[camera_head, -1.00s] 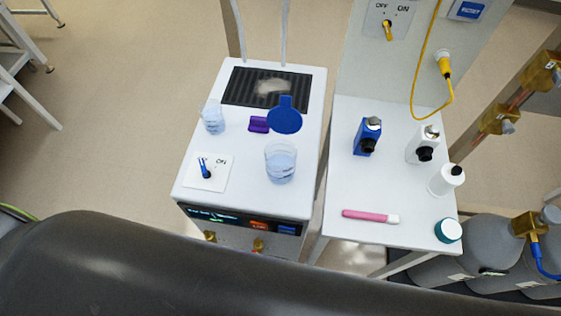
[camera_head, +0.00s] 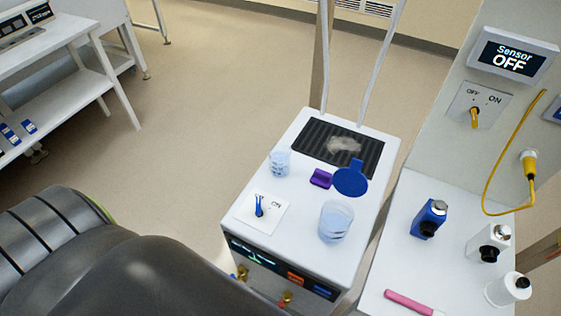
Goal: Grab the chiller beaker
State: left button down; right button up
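The white chiller (camera_head: 238,222) stands in the middle of the view, with a display and buttons on its front. A large clear beaker (camera_head: 335,222) with pale blue liquid stands upright near its front right. A smaller clear beaker (camera_head: 280,163) with pale liquid stands at its left edge. A blue round lid or disc (camera_head: 351,181) with a tab lies between the dark grille and the large beaker. I cannot tell from the view which beaker is the chiller beaker. Neither of my grippers is in view.
A small purple block (camera_head: 320,178) and a switch plate (camera_head: 262,211) are close to the beakers. A white side table (camera_head: 392,262) on the right holds a blue bottle (camera_head: 429,219), white bottles and a pink pen (camera_head: 408,302). The floor left of the chiller is clear.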

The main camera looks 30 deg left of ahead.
aim_at(279, 153)
jog(key=j, duration=0.45)
jog(key=k+j+z, duration=0.1)
jog(key=j, duration=0.35)
jog(key=k+j, duration=0.15)
jog(key=j, duration=0.3)
jog(key=i+z, duration=0.05)
